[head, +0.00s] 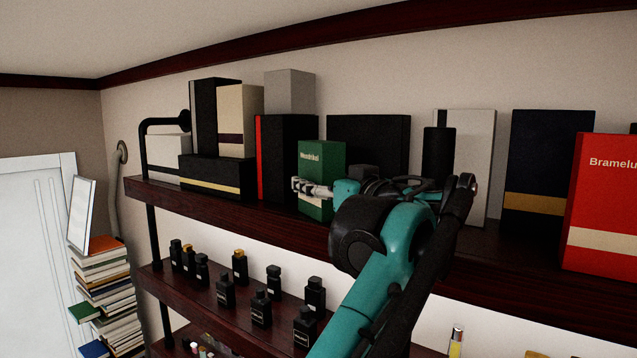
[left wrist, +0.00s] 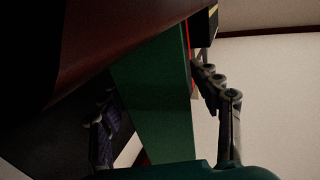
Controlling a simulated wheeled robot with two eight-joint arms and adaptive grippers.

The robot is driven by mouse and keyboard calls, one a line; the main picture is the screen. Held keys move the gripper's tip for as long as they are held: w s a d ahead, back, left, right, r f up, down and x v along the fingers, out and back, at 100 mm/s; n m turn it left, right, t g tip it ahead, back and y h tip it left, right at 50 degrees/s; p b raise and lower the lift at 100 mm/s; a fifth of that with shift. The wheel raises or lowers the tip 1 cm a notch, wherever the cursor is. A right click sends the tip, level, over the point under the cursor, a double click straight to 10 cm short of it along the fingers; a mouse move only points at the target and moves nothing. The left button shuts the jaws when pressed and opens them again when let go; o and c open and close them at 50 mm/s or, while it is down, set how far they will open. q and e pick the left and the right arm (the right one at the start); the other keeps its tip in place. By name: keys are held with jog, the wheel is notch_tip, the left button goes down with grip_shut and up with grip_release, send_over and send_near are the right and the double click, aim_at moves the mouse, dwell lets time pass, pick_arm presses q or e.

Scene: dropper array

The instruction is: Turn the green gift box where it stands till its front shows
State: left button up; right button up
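The green gift box (head: 321,157) stands upright on the upper shelf. Its lettered face, with a pale band low down, is toward the head camera. My left gripper (head: 314,188) is at the box, with one finger across the lettered face; the other finger is hidden in the head view. In the left wrist view the green box (left wrist: 155,95) lies between the two fingers of the left gripper (left wrist: 155,90), one on each side. The fingertips are close to it, but I cannot tell whether both touch. My right gripper is not in view.
A black box with a red edge (head: 287,140) stands close left of the green box, and a wide black box (head: 370,135) behind it. A red box (head: 603,200) is at the right. Small dark bottles (head: 261,309) line the lower shelf.

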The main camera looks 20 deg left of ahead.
pick_arm(q)
jog(key=v, duration=0.4)
jog(key=shift+w+d+f, duration=0.1)
jog(key=shift+w+d, duration=0.05)
jog(key=shift+d, duration=0.4)
jog(key=v, duration=0.6)
jog(key=shift+s+a, duration=0.2)
jog(key=shift+s, duration=0.35)
jog(key=shift+s+d, duration=0.2)
jog(key=shift+d, duration=0.2)
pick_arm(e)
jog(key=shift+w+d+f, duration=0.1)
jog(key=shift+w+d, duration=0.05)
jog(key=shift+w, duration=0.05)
pick_arm(q)
jog(key=shift+s, duration=0.1)
jog(key=shift+a, duration=0.1)
